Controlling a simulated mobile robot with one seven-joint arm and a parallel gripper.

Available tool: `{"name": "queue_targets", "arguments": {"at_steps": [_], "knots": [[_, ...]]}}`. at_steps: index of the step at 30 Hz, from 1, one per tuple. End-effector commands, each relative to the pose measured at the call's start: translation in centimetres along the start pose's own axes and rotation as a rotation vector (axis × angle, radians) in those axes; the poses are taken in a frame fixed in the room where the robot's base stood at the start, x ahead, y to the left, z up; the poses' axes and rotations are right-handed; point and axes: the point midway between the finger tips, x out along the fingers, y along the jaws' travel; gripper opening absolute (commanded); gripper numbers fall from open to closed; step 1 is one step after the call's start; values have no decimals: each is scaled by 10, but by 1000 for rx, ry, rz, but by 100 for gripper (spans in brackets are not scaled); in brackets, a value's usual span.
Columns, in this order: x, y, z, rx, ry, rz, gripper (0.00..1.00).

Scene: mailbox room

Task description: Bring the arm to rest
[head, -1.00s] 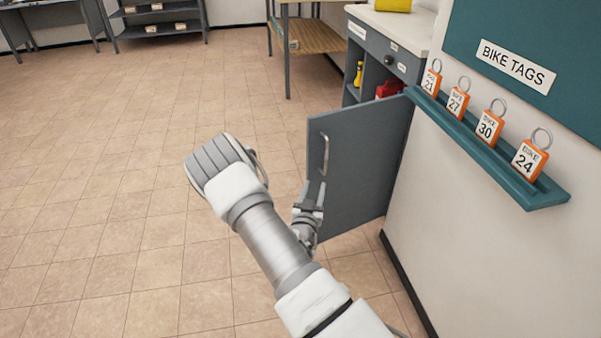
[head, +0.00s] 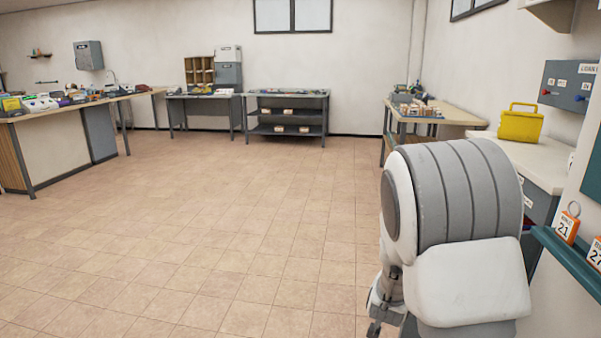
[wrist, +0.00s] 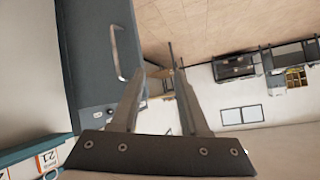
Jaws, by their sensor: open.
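My arm (head: 455,230) is bent, its large grey and white joint filling the lower right of the head view. My gripper (head: 374,329) shows only in part below that joint, low in the head view. In the wrist view my gripper (wrist: 159,74) has its two fingers apart with nothing held between them. The grey cabinet door (wrist: 88,45) with its bar handle (wrist: 122,45) is at the upper left of the wrist view, which is turned over. The fingers look apart from the handle.
A teal ledge with orange bike tags (head: 567,224) is close on the right. A yellow case (head: 520,124) stands on the white counter (head: 545,160) behind my arm. Workbenches (head: 425,112) and shelves (head: 288,115) line the far side. The tiled floor (head: 210,235) at left and centre is clear.

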Motion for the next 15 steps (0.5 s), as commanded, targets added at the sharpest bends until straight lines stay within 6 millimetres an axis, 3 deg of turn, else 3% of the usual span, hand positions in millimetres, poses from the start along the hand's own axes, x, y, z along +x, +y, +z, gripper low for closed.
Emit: {"name": "queue_targets", "arguments": {"at_steps": [7, 15], "knots": [[-73, -27, -16, -40, -160, -104, 45], [-164, -34, -19, -156, -305, -197, 45]]}}
